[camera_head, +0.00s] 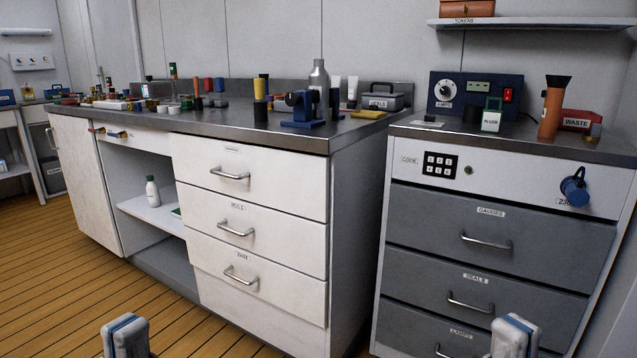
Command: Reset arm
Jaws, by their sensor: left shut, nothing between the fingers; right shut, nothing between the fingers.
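My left gripper (126,336) shows at the bottom edge, left of centre, in front of the wooden floor and below the white cabinet. Only its fingertips are in view; they are shut together with nothing between them. My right gripper (514,337) shows at the bottom edge on the right, in front of the grey drawer unit (498,240). Its fingertips are also shut and empty. Neither gripper appears to touch anything. The rest of both arms is out of view.
A white cabinet (250,180) with closed drawers carries a cluttered steel worktop (225,125). The wooden floor (60,270) at left is clear.

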